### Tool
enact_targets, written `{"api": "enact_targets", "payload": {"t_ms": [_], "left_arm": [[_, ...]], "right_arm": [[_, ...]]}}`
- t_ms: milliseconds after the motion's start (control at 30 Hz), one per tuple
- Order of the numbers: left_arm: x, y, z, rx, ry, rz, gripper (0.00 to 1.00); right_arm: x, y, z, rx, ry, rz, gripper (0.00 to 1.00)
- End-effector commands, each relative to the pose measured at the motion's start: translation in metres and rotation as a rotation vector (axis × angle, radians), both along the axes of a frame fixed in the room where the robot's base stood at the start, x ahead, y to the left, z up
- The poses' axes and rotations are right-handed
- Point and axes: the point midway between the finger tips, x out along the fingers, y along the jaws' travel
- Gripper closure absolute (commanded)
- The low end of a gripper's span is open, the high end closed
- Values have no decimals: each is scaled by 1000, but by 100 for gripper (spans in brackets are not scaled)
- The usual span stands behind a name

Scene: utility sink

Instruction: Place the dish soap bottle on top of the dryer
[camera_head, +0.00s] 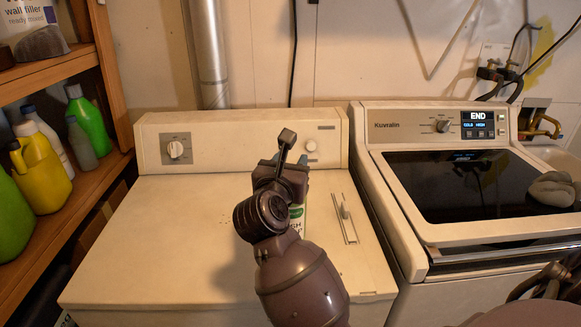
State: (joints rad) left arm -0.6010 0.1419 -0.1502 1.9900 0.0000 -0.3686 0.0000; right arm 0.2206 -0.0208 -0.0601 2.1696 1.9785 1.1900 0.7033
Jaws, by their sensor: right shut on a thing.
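The dryer (150,235) is the cream machine in the middle, with a wide flat top and a rear control panel. My right gripper (287,150) is over the right half of the dryer top, shut on the dish soap bottle (298,218). My wrist hides most of the bottle. Only a strip of its white and green label and a bit of green higher up show. The bottle looks about upright. I cannot tell whether its base touches the dryer top. My left gripper is not in view.
A washer (400,226) with a dark glass lid stands right of the dryer, a grey lump (554,190) on its lid. A wooden shelf (75,205) at left holds several bottles, including a yellow jug (42,175). The left of the dryer top is clear.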

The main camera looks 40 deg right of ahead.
Motion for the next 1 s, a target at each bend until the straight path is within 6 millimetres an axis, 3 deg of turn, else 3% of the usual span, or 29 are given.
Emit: {"api": "enact_targets", "payload": {"t_ms": [467, 500, 633, 1000], "left_arm": [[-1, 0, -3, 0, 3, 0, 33], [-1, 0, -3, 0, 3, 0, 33], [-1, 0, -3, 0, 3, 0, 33], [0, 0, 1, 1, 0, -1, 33]], "right_arm": [[0, 0, -7, 0, -3, 0, 100], [0, 0, -8, 1, -1, 0, 57], [0, 0, -7, 1, -1, 0, 37], [0, 0, -3, -1, -2, 0, 35]]}}
